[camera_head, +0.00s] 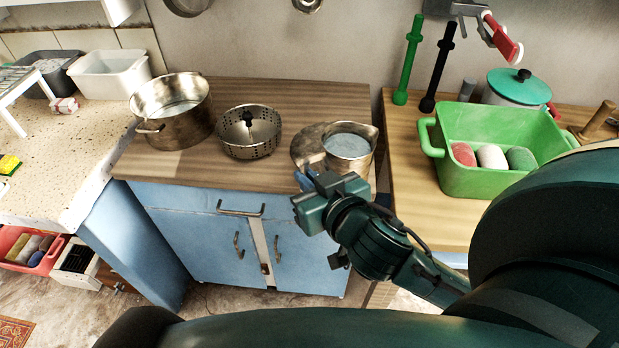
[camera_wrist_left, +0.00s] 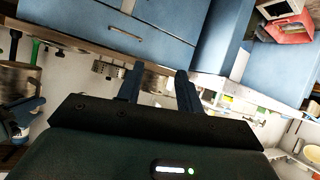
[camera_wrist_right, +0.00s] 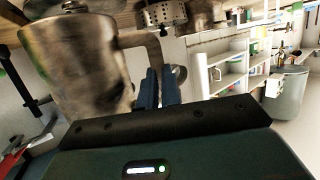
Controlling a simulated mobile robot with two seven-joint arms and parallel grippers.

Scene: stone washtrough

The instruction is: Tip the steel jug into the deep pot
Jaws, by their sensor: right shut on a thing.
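The steel jug (camera_head: 348,150) is at the right front of the wooden counter, roughly upright, with pale liquid inside. My right gripper (camera_head: 306,183) is shut on its handle, at the jug's front left. In the right wrist view the jug (camera_wrist_right: 82,75) fills the left side, its handle running down to the fingers (camera_wrist_right: 158,92). I cannot tell whether its base touches the counter. The deep pot (camera_head: 172,112) stands at the counter's left end, with something pale inside. My left gripper (camera_wrist_left: 158,88) shows only in its own wrist view, open and empty.
A perforated steel colander (camera_head: 249,132) stands between pot and jug. A green tub (camera_head: 490,128) with coloured blocks is on the right counter, near green and black upright rods (camera_head: 408,65).

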